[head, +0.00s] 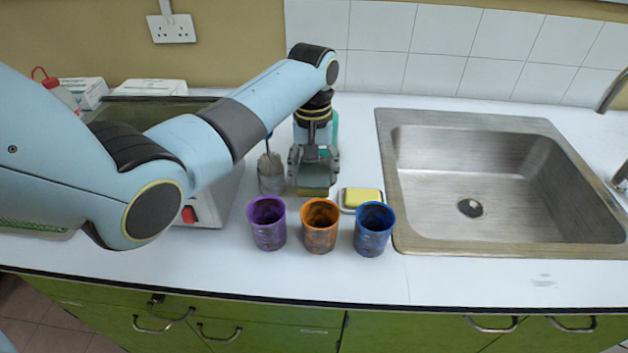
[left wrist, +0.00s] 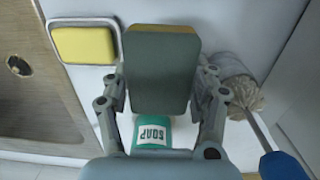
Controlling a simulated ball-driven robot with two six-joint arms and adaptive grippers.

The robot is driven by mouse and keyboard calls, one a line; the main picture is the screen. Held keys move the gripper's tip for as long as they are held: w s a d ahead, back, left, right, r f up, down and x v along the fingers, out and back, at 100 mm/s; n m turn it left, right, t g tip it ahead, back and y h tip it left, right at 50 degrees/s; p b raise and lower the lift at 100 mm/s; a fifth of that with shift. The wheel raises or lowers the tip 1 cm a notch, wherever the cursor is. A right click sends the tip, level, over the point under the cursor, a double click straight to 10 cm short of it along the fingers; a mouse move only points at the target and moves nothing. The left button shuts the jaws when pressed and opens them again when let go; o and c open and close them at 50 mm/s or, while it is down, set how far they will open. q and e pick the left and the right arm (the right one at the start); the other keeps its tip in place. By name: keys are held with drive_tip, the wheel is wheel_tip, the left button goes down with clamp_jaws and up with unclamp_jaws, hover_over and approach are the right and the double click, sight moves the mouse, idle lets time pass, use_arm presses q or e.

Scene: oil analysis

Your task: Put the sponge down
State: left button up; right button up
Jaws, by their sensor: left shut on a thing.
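My left gripper (head: 314,176) is shut on a sponge (left wrist: 160,72), which has a grey-green face and a yellow edge. The fingers grip it from both sides in the left wrist view (left wrist: 160,92). In the head view the sponge is mostly hidden by the gripper, and its height above the counter is hard to judge. A yellow block (head: 362,197) lies in a small pale dish (head: 345,209), just right of the gripper. The dish and block also show at upper left in the left wrist view (left wrist: 84,45). My right gripper is not in view.
Purple (head: 267,223), orange (head: 320,226) and blue (head: 373,229) cups stand along the counter's front. A grey pot with a brush (head: 271,174) stands left of the gripper. A green soap bottle (left wrist: 153,133) is close by. The sink (head: 500,190) is at right.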

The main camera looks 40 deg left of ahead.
sight(314, 183)
use_arm(q)
wheel_tip(314, 183, down, 4)
drive_tip(key=shift+r, duration=0.2)
drive_tip(key=shift+f, duration=0.75)
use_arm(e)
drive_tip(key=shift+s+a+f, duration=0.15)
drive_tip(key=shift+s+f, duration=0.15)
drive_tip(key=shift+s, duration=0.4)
use_arm(q)
drive_tip(key=o, duration=1.2)
drive_tip(key=shift+r, duration=0.1)
drive_tip(key=shift+r, duration=0.25)
drive_tip(key=r, duration=1.2)
drive_tip(key=shift+a+r, duration=0.2)
drive_tip(key=shift+a, duration=0.05)
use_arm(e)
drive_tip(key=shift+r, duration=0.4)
